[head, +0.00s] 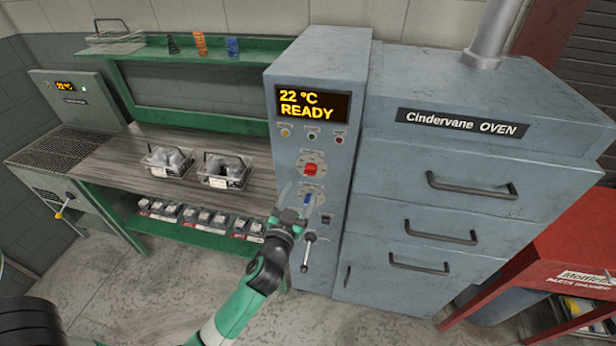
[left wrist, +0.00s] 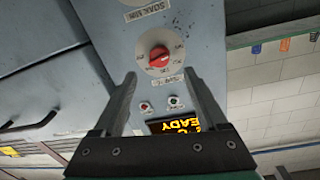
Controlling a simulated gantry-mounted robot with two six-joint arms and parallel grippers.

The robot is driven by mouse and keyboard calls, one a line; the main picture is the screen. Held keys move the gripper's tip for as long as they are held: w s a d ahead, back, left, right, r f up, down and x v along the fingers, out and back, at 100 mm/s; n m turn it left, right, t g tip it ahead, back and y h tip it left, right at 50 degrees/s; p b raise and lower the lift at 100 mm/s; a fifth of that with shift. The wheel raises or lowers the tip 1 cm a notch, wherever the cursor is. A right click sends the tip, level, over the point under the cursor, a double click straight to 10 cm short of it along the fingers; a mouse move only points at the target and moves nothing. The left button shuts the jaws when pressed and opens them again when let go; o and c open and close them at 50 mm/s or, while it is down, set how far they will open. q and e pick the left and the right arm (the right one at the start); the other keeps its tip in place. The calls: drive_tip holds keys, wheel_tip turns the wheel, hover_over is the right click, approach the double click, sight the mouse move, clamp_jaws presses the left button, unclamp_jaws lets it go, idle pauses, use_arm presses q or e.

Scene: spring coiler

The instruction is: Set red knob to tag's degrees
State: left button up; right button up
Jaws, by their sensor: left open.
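The red knob (head: 311,169) sits on a pale round dial on the grey control column, above a blue knob (head: 307,198). The red knob also shows in the left wrist view (left wrist: 159,57), upside down; its dial marks are too small to read. My left gripper (head: 297,190) is open in front of the column. In the left wrist view its spread fingers (left wrist: 160,78) flank the area below the red knob, apart from it. Two wire baskets (head: 168,162) (head: 226,173) carry small white tags (head: 217,183); their writing is not legible. The right gripper is not in view.
The display (head: 312,104) reads 22 °C READY. A lever (head: 308,250) stands low beside the gripper. The Cindervane oven (head: 450,185) with drawer handles adjoins the column on the right. A green shelf (head: 190,48) holds several coloured springs.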

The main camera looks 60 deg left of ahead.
sight(309, 175)
use_arm(q)
drive_tip(key=x, duration=0.7)
drive_tip(key=shift+w+a, duration=0.1)
drive_tip(key=shift+w, duration=0.05)
clamp_jaws()
